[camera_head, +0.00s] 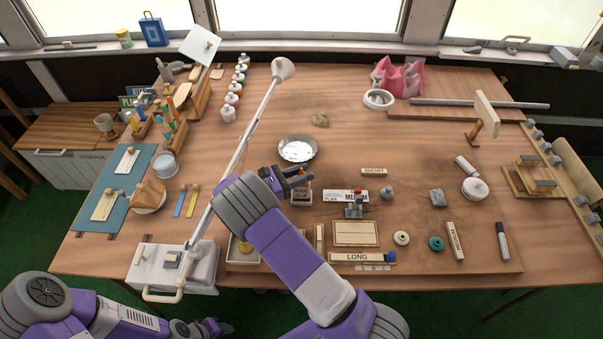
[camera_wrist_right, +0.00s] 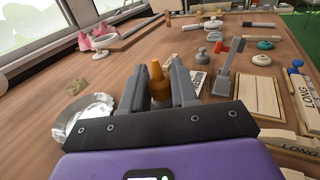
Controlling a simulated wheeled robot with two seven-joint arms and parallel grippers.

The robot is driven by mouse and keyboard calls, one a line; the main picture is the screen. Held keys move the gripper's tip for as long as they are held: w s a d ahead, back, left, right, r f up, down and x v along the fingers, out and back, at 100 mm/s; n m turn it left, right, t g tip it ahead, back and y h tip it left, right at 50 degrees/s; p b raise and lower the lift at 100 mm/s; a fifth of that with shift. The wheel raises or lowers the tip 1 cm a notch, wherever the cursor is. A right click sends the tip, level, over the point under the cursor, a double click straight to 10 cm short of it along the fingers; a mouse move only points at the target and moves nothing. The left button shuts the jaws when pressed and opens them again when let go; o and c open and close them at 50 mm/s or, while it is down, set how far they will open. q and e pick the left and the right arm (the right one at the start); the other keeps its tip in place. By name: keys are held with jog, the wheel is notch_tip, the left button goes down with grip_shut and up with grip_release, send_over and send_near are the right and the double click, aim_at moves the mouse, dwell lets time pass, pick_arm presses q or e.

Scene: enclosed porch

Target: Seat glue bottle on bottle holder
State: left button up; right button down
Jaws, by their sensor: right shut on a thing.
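My right gripper (camera_head: 296,174) is over the middle of the table, shut on the glue bottle. In the right wrist view the bottle's orange-brown nozzle and shoulder (camera_wrist_right: 158,84) show between the two grey fingers (camera_wrist_right: 160,92); its lower part is hidden. A small tan and dark piece lettered WOOD GLUE (camera_head: 301,193) shows just below the fingers in the head view. I cannot tell whether this is the bottle's label or part of the holder. I cannot make out the bottle holder for certain. My left gripper (camera_head: 207,328) is low at the bottom left, its jaws unclear.
A round metal dish (camera_head: 297,149) lies just behind the right gripper. A white lamp (camera_head: 282,70) has its long arm running beside my forearm. A LONG strip (camera_head: 357,257), a framed panel (camera_head: 356,233) and small tools lie to the right. The table behind the dish is mostly clear.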

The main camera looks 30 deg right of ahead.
jog(key=shift+f+b, duration=0.65)
jog(key=shift+f, duration=0.55)
dwell(0.4)
jog(key=shift+c, duration=0.8)
grip_release()
jog(key=shift+a, duration=0.1)
jog(key=shift+w+a+r+p, duration=0.1)
jog(key=shift+a+r+p, duration=0.2)
jog(key=shift+a, duration=0.5)
jog(key=shift+a+r+p, duration=0.2)
jog(key=shift+a+r, duration=0.15)
jog(key=shift+a, duration=0.5)
jog(key=shift+w+a+r+p, duration=0.1)
jog(key=shift+a+r+p, duration=0.2)
jog(key=shift+a, duration=0.5)
notch_tip(320, 180, up, 10)
jog(key=p, duration=0.2)
